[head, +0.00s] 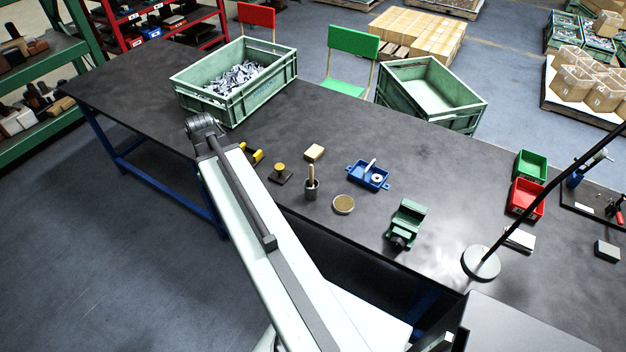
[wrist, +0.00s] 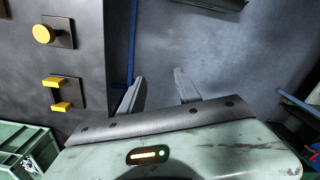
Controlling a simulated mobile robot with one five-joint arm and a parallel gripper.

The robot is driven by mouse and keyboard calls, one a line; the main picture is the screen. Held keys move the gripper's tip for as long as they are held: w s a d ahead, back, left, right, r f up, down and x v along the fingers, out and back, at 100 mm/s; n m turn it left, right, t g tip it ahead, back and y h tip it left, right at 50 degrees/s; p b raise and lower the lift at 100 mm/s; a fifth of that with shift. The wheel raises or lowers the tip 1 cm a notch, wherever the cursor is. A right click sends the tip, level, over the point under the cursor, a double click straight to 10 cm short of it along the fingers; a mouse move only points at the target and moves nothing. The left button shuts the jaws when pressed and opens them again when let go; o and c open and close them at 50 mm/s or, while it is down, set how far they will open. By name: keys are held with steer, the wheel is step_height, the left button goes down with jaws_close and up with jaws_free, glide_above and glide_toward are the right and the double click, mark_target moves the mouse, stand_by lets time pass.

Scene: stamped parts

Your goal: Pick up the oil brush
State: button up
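The oil brush (head: 311,174) appears to be the upright wooden handle in a small dark metal cup (head: 312,190) near the front edge of the dark workbench (head: 330,125). Its bristles are hidden in the cup. In the wrist view I cannot see the brush. My gripper (wrist: 160,74) is open and empty, its two fingers apart over the floor beside the bench edge. In the head view my arm reaches up to the left of the brush, and the fingers cannot be made out there.
A yellow knob on a plate (wrist: 43,34) and a yellow part (wrist: 58,95) lie on the bench. A crate of metal parts (head: 236,84) stands at the back left.

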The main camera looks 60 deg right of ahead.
mark_target(312, 166)
steer(key=s+d+n, duration=0.1)
steer(key=s+d, duration=0.5)
steer(key=d, duration=0.1)
steer(key=s+d+r+n, duration=0.1)
steer(key=s+d+n, duration=0.1)
steer(key=s+d, duration=0.4)
steer(key=s+d+n+p, duration=0.1)
steer(key=s+d, duration=0.5)
steer(key=d, duration=0.4)
steer(key=shift+r+n, duration=0.3)
steer(key=shift+r, duration=0.05)
steer(key=f+b, duration=0.8)
steer(key=shift+w+f, duration=0.15)
steer(key=shift+w, duration=0.05)
steer(key=shift+r, duration=0.2)
jaws_close()
